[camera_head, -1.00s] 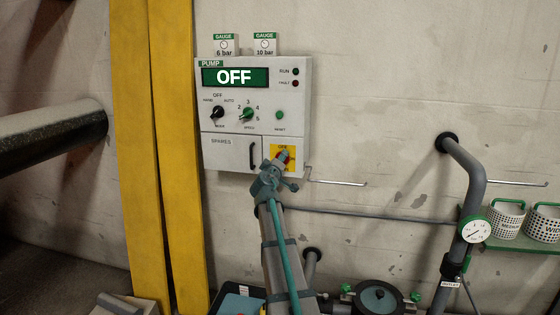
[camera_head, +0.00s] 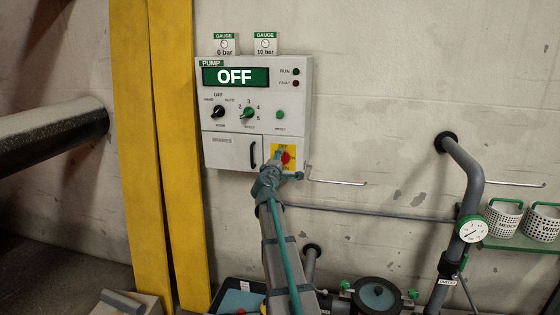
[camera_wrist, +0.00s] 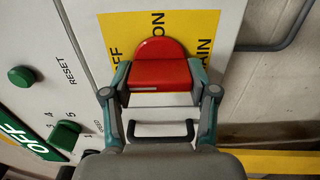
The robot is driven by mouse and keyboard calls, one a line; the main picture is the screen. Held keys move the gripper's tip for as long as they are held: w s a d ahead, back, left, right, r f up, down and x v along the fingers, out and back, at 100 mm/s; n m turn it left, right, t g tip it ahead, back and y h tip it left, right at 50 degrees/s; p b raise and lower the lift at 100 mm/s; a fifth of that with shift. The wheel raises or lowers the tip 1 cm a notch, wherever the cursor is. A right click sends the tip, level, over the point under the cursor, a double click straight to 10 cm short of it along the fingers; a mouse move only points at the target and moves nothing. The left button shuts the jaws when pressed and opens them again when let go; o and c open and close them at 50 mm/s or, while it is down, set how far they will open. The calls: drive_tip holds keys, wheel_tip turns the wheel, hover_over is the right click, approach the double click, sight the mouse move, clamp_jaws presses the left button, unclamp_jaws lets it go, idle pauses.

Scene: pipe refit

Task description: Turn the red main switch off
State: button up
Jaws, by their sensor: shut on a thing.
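The red main switch (camera_head: 286,158) sits on a yellow plate (camera_head: 274,148) at the lower right of the pump panel. It also shows in the wrist view as a red rounded knob (camera_wrist: 158,60) with a raised front bar. My gripper (camera_head: 279,163) is at the switch and partly covers it in the head view. In the wrist view my gripper (camera_wrist: 158,80) has one finger on each side of the red bar and is shut on it. The yellow plate (camera_wrist: 118,28) reads OFF on the left and ON at the top there. The switch's exact setting is hard to tell.
The white pump panel (camera_head: 300,110) shows OFF on its green display (camera_head: 235,77). A spares door (camera_head: 228,152) with a black handle is left of the switch. A metal hook rod (camera_head: 338,182) sticks out at the right. Yellow posts (camera_head: 180,150) stand left of the panel.

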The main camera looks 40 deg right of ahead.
idle(0.3)
drive_tip(key=o, duration=1.2)
drive_tip(key=shift+c, duration=0.2)
drive_tip(key=shift+s+a, duration=0.1)
drive_tip(key=v, duration=1.2)
